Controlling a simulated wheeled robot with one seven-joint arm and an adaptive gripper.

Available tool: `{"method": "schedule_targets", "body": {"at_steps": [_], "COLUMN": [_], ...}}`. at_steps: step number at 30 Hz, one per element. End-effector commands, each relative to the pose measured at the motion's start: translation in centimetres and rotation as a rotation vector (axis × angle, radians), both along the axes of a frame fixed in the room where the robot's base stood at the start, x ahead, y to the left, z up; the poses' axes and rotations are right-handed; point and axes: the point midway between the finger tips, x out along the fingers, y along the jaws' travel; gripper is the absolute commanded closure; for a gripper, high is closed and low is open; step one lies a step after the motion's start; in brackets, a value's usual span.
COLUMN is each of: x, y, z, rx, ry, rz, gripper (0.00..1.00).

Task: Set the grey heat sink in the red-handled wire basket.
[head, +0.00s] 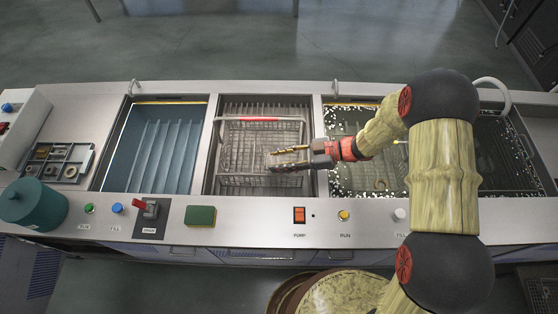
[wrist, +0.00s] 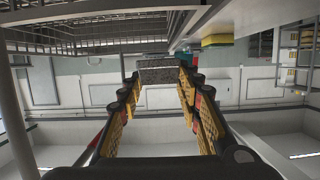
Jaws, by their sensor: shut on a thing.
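The wire basket (head: 237,150) with a red handle (head: 260,119) sits in the middle bay of the counter. My gripper (head: 275,160) reaches in from the right, over the right part of the basket. In the wrist view, my gripper (wrist: 160,88) is shut on a grey speckled block, the heat sink (wrist: 160,73), held between the fingertips. Wire mesh (wrist: 75,40) shows at the upper left of that view. In the head view the heat sink is hard to make out at the fingers. Its height above the basket floor cannot be told.
A blue-lined tank (head: 155,150) is left of the basket. A bubbly tank (head: 345,180) is on the right, partly behind my arm. A parts tray (head: 60,160), a teal pot (head: 32,203) and a green sponge (head: 201,215) stand on the counter.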

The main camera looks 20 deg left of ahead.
Motion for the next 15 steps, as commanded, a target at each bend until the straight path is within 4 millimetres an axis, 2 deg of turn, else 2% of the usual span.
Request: {"method": "schedule_targets", "body": {"at_steps": [15], "x": [0.04], "y": [0.04], "z": [-0.98], "rx": [0.001], "ry": [-0.002], "rz": [0.001], "gripper": [0.94]}}
